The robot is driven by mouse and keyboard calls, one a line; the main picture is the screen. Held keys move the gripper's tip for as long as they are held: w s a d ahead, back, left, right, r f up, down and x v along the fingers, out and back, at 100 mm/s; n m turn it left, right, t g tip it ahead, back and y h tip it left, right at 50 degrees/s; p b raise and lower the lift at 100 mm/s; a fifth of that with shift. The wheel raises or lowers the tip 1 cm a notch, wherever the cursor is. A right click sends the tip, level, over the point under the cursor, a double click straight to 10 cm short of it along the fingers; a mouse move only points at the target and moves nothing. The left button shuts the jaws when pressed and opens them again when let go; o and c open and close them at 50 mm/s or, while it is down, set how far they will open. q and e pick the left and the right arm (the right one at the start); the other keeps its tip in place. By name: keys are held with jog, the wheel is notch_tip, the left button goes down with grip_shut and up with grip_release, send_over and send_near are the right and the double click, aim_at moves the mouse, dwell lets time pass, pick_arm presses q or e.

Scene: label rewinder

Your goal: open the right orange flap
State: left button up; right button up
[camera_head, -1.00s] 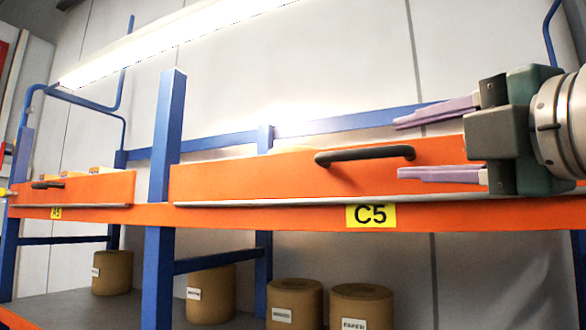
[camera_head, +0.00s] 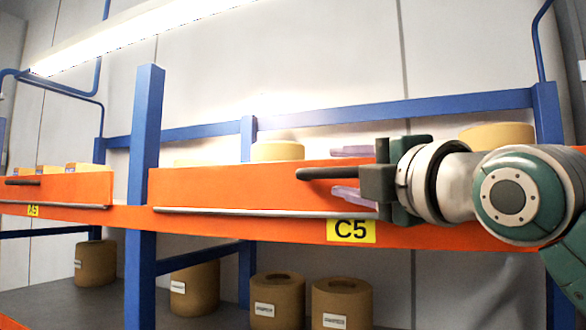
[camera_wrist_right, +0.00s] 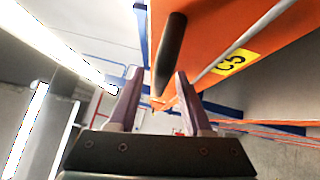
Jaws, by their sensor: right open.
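The right orange flap (camera_head: 220,188) is a long panel above the yellow C5 label (camera_head: 351,231). Its black bar handle (camera_head: 320,173) sticks out near its right part; the gripper hides the handle's right end. My right gripper (camera_head: 334,172) is at the handle with its purple fingers apart, one above and one below it. In the right wrist view, the handle (camera_wrist_right: 172,50) runs into the gap between the open fingertips (camera_wrist_right: 158,78). I cannot tell whether either finger touches it. The left gripper is out of view.
A blue post (camera_head: 143,190) separates this flap from a left orange flap (camera_head: 75,187) with its own handle. Tan rolls (camera_head: 278,151) show behind the flap, and several labelled rolls stand on the lower shelf (camera_head: 215,312). A lit lamp (camera_head: 150,35) hangs above.

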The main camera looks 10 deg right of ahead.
jog(key=shift+c, duration=0.2)
grip_shut()
dwell(1.1)
